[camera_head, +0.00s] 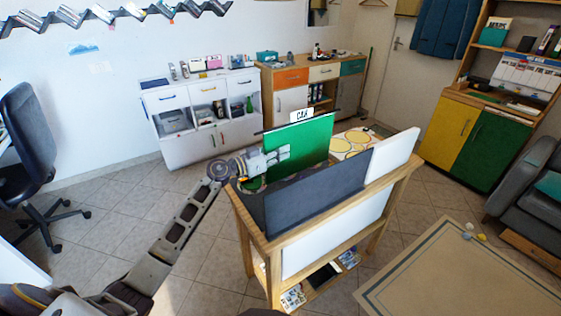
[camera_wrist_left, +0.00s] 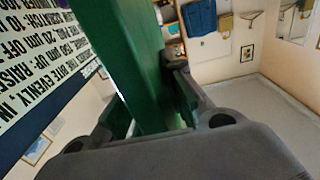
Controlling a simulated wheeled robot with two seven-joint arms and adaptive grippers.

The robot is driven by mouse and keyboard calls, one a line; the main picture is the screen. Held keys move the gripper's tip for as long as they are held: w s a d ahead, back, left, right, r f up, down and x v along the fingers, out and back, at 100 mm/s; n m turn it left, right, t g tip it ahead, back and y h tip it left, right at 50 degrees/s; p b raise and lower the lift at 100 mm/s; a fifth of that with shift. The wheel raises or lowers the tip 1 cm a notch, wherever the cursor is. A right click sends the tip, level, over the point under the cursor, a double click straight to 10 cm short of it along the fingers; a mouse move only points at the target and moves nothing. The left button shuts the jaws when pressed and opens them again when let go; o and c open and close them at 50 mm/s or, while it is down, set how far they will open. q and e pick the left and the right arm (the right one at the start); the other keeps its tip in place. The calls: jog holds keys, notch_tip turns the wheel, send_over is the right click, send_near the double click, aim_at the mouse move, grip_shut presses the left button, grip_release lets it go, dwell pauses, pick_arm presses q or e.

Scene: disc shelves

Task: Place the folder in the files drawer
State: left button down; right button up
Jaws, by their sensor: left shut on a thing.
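A large green folder (camera_head: 303,147) with a white tab reading "CAR" stands upright over the wooden unit in the middle. My left gripper (camera_head: 275,157) is shut on the folder near its left edge. In the left wrist view the green folder (camera_wrist_left: 130,55) runs between the two fingers of the left gripper (camera_wrist_left: 150,95). The wooden unit (camera_head: 237,205) has a dark front panel (camera_head: 315,193) that hides the space behind it, so I cannot tell whether the folder's lower edge touches anything. Which part is the files drawer is unclear. My right gripper is out of view.
A white cabinet (camera_head: 197,145) and a wooden cabinet with coloured drawers (camera_head: 291,78) stand along the back wall. Yellow round shapes (camera_head: 353,143) lie on the unit's top behind the panel. An office chair (camera_head: 30,130) is at left, a grey armchair (camera_head: 530,180) at right.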

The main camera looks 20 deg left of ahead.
aim_at(269, 183)
pick_arm(q)
notch_tip(269, 183, down, 4)
jog(key=shift+r+b, duration=0.2)
jog(key=shift+b, duration=0.5)
jog(key=shift+f, duration=0.1)
jog(key=c, duration=1.5)
grip_release()
jog(key=shift+f, duration=0.1)
jog(key=shift+s, duration=0.1)
jog(key=shift+v, duration=0.85)
jog(key=shift+p+v, duration=0.3)
jog(key=shift+v, duration=4.8)
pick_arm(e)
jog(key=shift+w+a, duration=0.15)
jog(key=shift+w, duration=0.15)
